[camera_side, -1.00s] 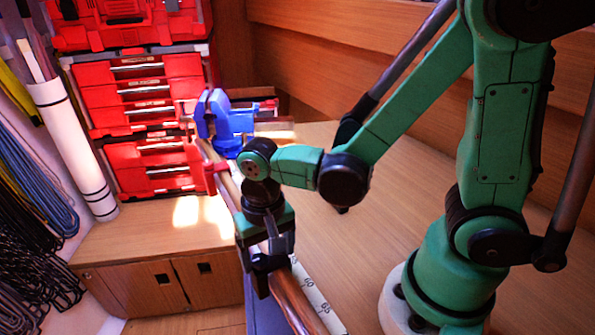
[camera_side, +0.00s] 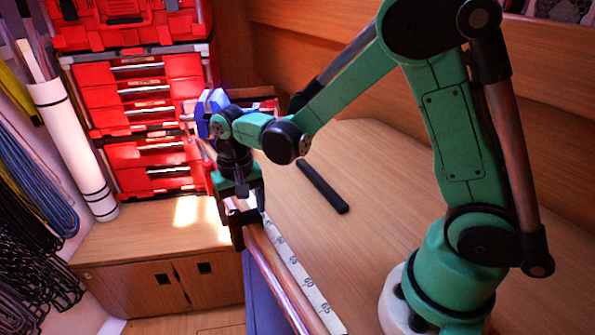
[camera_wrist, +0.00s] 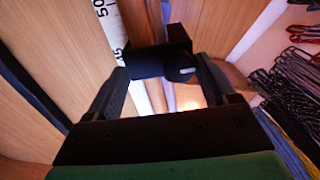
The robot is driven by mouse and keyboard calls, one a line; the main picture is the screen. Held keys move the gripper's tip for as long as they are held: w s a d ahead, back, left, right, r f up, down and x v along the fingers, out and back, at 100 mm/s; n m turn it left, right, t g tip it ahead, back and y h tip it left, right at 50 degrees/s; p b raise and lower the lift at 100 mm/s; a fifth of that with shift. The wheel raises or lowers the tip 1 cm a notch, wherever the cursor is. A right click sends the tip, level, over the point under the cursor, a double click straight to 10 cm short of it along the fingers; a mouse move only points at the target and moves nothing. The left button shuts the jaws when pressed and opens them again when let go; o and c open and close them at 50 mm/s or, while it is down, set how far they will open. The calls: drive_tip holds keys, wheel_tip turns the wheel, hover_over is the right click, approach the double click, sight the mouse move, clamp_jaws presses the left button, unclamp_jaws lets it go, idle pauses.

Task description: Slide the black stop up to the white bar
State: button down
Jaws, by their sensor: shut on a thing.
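The black stop (camera_side: 236,236) sits on a copper-coloured rail (camera_side: 279,272) along the bench's front edge. A white numbered scale strip (camera_side: 309,282) runs beside the rail. I cannot pick out a separate white bar; my gripper and wrist hide the rail's far part.
A blue vise (camera_side: 208,101) stands at the far end, partly behind my wrist. A loose black bar (camera_side: 322,187) lies on the wooden bench (camera_side: 375,190). Red drawers (camera_side: 150,120) stand at the back. Coiled lines (camera_side: 35,270) hang at the left.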

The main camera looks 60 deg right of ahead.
sight(243, 215)
unclamp_jaws()
drive_tip(key=shift+r, duration=0.1)
drive_tip(key=shift+r, duration=2.75)
drive_tip(key=s+d+r+n+t, duration=0.1)
drive_tip(key=s+r+n+t, duration=0.3)
drive_tip(key=s+t, duration=0.3)
drive_tip(key=shift+s+d+r+n, duration=0.3)
drive_tip(key=shift+s+r+n, duration=0.15)
drive_tip(key=shift+n, duration=0.25)
